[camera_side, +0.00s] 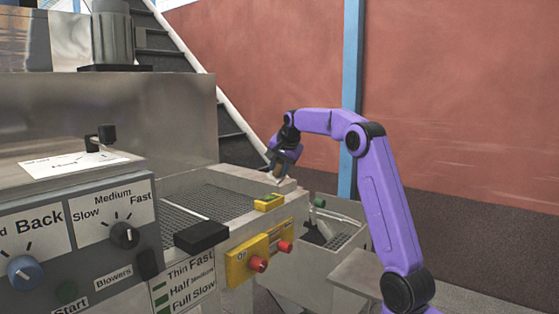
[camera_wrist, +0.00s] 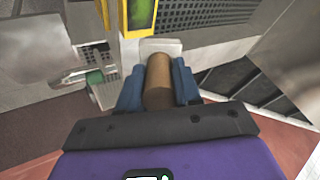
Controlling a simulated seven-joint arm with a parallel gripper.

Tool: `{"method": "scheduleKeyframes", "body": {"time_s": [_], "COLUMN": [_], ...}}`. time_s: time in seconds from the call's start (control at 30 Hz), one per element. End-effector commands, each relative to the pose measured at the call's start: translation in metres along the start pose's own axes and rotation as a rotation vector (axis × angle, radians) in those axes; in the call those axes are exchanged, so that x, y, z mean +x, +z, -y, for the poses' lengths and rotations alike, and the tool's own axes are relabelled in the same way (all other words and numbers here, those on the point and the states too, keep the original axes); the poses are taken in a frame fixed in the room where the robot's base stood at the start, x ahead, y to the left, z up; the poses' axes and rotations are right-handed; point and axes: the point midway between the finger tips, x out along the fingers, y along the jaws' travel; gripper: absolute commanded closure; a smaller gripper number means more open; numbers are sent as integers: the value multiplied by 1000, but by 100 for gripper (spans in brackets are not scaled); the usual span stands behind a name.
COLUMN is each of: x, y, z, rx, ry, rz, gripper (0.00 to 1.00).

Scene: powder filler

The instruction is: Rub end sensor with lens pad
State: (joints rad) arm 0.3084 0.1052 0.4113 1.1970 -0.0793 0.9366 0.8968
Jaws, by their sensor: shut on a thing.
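My gripper (camera_wrist: 158,88) is shut on a brown cylindrical piece, which I take to be the lens pad (camera_wrist: 158,78). It stands between the two blue fingers. A pale, flat piece (camera_wrist: 164,45) shows just beyond its far end; I cannot tell whether they touch. In the side view my gripper (camera_side: 278,168) points down over the far end of the machine, close above its pale rim. A yellow unit with a green face (camera_side: 269,202) sits on that rim, and also shows in the wrist view (camera_wrist: 140,16). I cannot tell for certain which part is the end sensor.
A mesh conveyor bed (camera_side: 205,203) lies left of my gripper. A black box (camera_side: 201,236) and a yellow switch panel with red knobs (camera_side: 258,259) are on the near side. A bin with a grate (camera_side: 340,240) and a green knob (camera_side: 320,202) stand right of the machine.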

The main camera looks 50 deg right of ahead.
Motion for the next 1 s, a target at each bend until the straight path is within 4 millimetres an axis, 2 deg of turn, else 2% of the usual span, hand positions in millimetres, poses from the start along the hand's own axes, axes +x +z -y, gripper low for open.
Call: {"method": "scheduleKeyframes", "body": {"time_s": [0.37, 1.0], "x": [31, 16], "y": [16, 69], "z": [-15, 5], "rx": [0, -2], "ry": [2, 0], "rz": [1, 1], "gripper": [97, 97]}}
